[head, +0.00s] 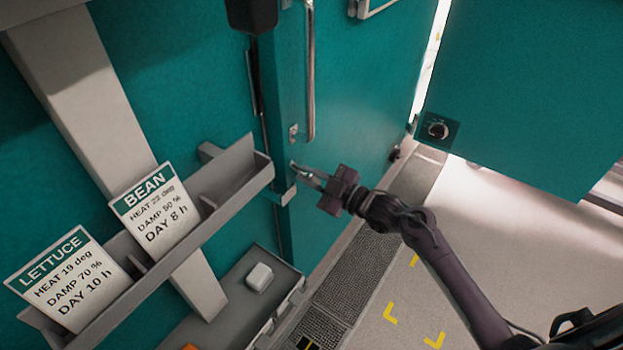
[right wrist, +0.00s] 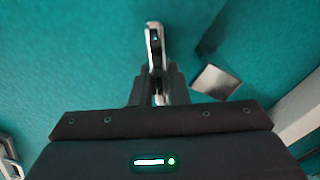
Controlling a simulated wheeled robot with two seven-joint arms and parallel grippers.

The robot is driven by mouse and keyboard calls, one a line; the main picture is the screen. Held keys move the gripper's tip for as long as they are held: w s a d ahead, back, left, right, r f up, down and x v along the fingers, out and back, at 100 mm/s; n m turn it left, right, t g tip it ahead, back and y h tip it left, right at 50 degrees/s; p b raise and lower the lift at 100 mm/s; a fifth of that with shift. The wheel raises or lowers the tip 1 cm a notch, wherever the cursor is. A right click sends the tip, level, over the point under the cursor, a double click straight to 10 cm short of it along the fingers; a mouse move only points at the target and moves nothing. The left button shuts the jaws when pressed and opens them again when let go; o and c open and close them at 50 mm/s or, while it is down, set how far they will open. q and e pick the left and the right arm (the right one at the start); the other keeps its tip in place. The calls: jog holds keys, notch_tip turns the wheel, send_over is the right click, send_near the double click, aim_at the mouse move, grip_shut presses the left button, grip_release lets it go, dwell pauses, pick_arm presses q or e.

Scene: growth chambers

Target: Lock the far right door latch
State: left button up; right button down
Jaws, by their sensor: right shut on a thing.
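A teal door (head: 355,90) with a long vertical metal bar handle (head: 310,70) stands in the upper middle of the head view. A small silvery latch lever (head: 298,168) sits low by the door's left edge. My right gripper (head: 316,180) reaches in from the lower right and is shut on the lever. In the right wrist view the lever (right wrist: 154,45) stands upright between the fingers, its lower part hidden by them. A square metal piece (right wrist: 217,82) sits just right of the fingers, apart from the lever. My left gripper is not in view.
A grey shelf (head: 222,205) with BEAN (head: 155,210) and LETTUCE (head: 65,280) cards juts out left of my gripper. A lower tray holds a white block (head: 259,277). Another teal panel with a round dark knob (head: 437,130) stands at right. Floor (head: 500,260) is clear below it.

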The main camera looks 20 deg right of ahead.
jog(key=n+b, duration=0.2)
jog(key=n, duration=0.1)
jog(key=f+n+b, duration=0.1)
jog(key=shift+s+a+n, duration=0.2)
jog(key=shift+a+n, duration=0.1)
jog(key=shift+n, duration=0.1)
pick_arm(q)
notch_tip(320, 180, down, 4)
pick_arm(e)
jog(key=shift+f+n+b, duration=0.1)
jog(key=shift+n+b, duration=0.25)
jog(key=shift+n, duration=0.05)
jog(key=n+b, duration=0.2)
jog(key=n, duration=0.1)
jog(key=n+b, duration=0.2)
jog(key=shift+s+a+f, duration=0.15)
jog(key=shift+f, duration=0.2)
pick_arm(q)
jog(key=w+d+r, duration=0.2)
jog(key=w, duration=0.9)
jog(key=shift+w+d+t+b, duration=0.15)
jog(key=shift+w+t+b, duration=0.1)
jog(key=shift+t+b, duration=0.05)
pick_arm(e)
jog(key=shift+n, duration=0.6)
jog(key=c, duration=1.4)
grip_release()
